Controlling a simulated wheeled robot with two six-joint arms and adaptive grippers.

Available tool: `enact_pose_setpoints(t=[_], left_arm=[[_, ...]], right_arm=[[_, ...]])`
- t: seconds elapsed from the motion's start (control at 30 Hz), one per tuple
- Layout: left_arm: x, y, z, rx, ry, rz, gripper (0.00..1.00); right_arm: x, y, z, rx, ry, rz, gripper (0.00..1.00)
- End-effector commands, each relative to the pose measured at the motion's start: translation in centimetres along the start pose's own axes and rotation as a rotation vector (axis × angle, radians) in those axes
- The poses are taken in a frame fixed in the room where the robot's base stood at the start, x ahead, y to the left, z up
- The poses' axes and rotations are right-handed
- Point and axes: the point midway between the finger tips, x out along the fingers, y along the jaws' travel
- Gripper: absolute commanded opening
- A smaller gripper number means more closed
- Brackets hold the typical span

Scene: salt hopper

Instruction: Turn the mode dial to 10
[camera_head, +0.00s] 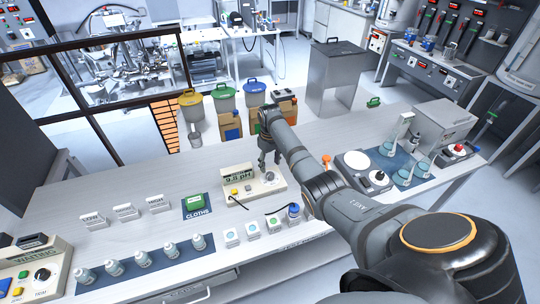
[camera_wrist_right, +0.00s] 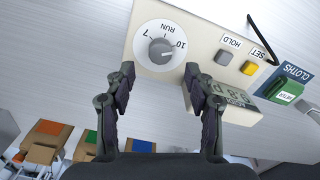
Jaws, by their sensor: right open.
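The mode dial is a grey round knob (camera_wrist_right: 160,50) on a white disc marked 7, RUN and 10, at one end of the cream pH meter. In the wrist view it lies just beyond my right gripper's fingertips; I cannot tell surely which mark its pointer faces. In the head view the gripper (camera_head: 269,160) hangs over the meter. My left gripper is not in view.
The meter also carries a yellow SET button (camera_wrist_right: 248,68) and a grey HOLD button (camera_wrist_right: 223,58). A blue CLOTHS mat (camera_head: 197,212), small bottles (camera_head: 142,258) and label cards (camera_head: 125,211) lie left. A balance (camera_head: 353,162) and a tray of beakers stand right.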

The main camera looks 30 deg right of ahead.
Motion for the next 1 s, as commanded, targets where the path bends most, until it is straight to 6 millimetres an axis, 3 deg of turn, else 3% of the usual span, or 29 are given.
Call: enact_pose_setpoints(t=[0.1,0.3,1.0], left_arm=[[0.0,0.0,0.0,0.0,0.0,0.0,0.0],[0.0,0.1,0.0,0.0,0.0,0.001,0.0],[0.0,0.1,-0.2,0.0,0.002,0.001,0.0]], right_arm=[[-2.9,0.1,-0.1,0.001,0.003,0.001,0.54],[-5.7,0.0,0.0,0.001,0.001,0.0,0.54],[-6.1,0.0,0.0,0.001,-0.001,0.0,0.54]])
